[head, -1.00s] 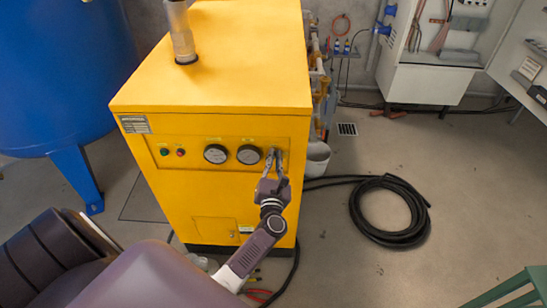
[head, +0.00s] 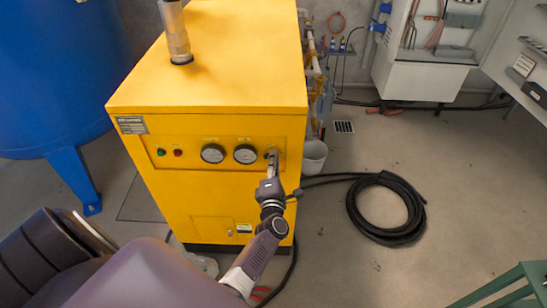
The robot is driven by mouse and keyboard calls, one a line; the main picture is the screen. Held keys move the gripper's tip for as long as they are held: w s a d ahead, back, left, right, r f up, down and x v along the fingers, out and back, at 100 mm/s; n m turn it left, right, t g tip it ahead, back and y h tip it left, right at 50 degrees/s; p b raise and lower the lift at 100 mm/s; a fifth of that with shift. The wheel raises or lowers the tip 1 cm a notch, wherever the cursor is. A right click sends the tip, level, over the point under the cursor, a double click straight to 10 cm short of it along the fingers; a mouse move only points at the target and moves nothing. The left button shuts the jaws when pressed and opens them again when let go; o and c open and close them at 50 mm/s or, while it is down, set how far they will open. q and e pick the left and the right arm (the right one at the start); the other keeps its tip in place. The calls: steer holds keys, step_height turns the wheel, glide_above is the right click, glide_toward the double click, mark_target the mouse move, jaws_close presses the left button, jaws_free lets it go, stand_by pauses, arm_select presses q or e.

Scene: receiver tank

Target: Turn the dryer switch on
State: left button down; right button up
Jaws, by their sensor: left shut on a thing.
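The dryer is a yellow cabinet (head: 215,85) in the middle of the head view. Its front panel carries a green button (head: 161,152), a red button (head: 178,153) and two round gauges, the left one (head: 213,153) and the right one (head: 245,154). My left gripper (head: 272,158) is at the right end of this panel, beside the right gauge. It is shut on the dryer switch there, which it mostly hides. I cannot make out the switch's position. My right gripper is not in view.
A blue tank (head: 60,70) stands at the left. A coiled black hose (head: 410,208) lies on the floor at the right, and a white bucket (head: 313,157) stands beside the cabinet. A green frame (head: 505,290) is at the lower right.

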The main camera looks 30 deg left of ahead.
arm_select(q)
steer(key=shift+d+f+m, duration=0.1)
steer(key=shift+f+m, duration=0.15)
steer(key=shift+m, duration=1.25)
